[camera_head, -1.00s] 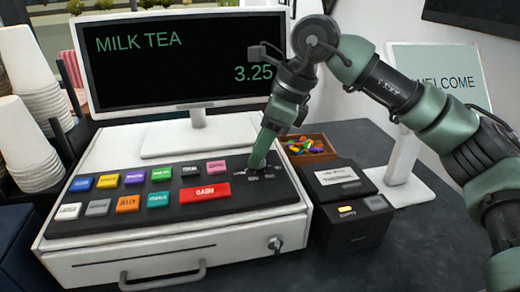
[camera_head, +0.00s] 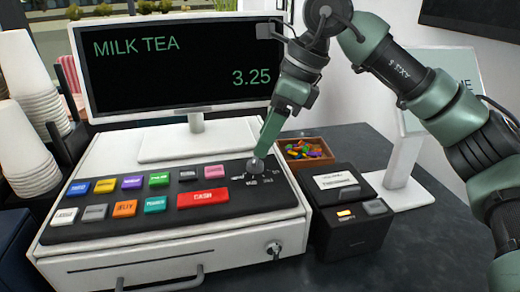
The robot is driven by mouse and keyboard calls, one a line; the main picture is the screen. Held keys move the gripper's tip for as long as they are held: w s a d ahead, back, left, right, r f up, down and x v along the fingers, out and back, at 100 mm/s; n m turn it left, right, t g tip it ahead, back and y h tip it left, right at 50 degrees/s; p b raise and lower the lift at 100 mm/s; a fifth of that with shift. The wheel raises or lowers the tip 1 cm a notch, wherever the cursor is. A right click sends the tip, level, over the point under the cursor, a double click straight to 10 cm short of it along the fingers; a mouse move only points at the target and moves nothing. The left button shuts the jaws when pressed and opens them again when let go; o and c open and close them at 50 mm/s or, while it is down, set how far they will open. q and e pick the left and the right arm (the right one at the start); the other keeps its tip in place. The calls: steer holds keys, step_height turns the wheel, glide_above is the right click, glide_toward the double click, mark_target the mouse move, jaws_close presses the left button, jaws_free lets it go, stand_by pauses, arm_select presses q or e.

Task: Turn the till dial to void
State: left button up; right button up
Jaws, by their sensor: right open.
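The till (camera_head: 90,265) is a white cash register with a dark sloping key panel. Its dial, a small grey knob (camera_head: 255,166), sits at the panel's right end, with small white markings beside and below it that are too small to read. My right gripper (camera_head: 263,148) comes down from the upper right with its green fingertips right at the top of the knob. The fingers overlap in this view, so I cannot tell whether they touch the knob. My left gripper is not in view.
The till screen (camera_head: 180,65) reads MILK TEA 3.25 and stands behind the panel. A black printer (camera_head: 350,235) and a wooden tray (camera_head: 318,161) of colourful pieces are to the right. Stacked white cups (camera_head: 30,75) stand left. A key lock (camera_head: 274,249) is on the drawer front.

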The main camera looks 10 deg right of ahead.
steer(key=shift+v, duration=1.65)
